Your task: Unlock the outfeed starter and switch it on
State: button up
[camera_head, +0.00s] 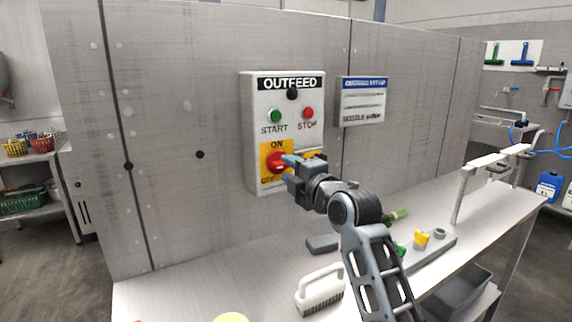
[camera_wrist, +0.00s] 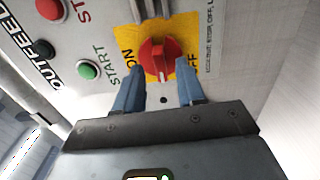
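The outfeed starter box (camera_head: 248,130) is a pale panel on the grey wall, with a green START button (camera_head: 275,116), a red STOP button (camera_head: 308,113) and a black round part (camera_head: 292,94). Below is a red rotary knob (camera_head: 274,163) on a yellow plate marked ON and OFF. In the wrist view the knob (camera_wrist: 152,55) has a white mark at its lower edge, between the ON and OFF words. My gripper (camera_head: 290,168) is open, its blue fingers on either side of the knob; contact cannot be told. A grey part (camera_wrist: 150,8) sits beyond the knob, partly cut off.
A set-up notice (camera_head: 363,102) hangs right of the box. The metal bench (camera_head: 220,282) below holds a white-handled brush (camera_head: 320,290), a dark block (camera_head: 322,244) and a grey holder with a yellow piece (camera_head: 421,239). A green item (camera_head: 397,214) lies behind my arm.

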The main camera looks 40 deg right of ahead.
jog(key=shift+x, duration=1.2)
grip_shut()
